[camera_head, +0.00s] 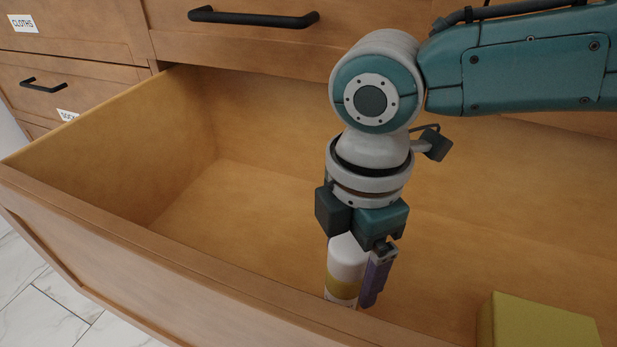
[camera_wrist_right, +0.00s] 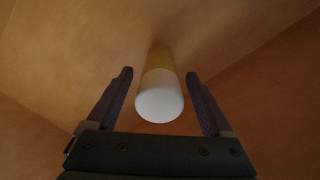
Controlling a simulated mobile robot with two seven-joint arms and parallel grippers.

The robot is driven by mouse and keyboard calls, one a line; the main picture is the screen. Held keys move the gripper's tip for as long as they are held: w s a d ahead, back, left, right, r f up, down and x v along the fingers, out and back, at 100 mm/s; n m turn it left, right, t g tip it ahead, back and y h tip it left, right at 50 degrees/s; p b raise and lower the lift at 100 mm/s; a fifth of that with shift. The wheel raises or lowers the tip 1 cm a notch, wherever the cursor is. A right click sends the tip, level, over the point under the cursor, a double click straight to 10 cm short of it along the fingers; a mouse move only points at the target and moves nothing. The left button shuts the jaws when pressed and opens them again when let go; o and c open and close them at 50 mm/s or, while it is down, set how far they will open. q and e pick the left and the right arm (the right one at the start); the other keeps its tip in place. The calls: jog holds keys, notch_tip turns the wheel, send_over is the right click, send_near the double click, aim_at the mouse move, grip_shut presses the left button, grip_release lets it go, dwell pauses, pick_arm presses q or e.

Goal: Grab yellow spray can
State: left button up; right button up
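The spray can (camera_head: 341,286) stands in the open wooden drawer, close to its front wall. It has a white cap and a yellow band, and its lower part is hidden by the drawer front. My right gripper (camera_head: 357,282) reaches down from above with its fingers beside the can. In the right wrist view the can (camera_wrist_right: 160,98) lies between the two open fingers of the right gripper (camera_wrist_right: 160,98), with a gap on each side. My left gripper is not in view.
The open drawer (camera_head: 190,215) has a front wall along the lower left. A yellow-green box (camera_head: 540,325) sits in the drawer at the lower right. Closed drawers with a black handle (camera_head: 253,18) rise behind. The drawer's left part is empty.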

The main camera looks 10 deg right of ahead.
grip_shut()
dwell(0.5)
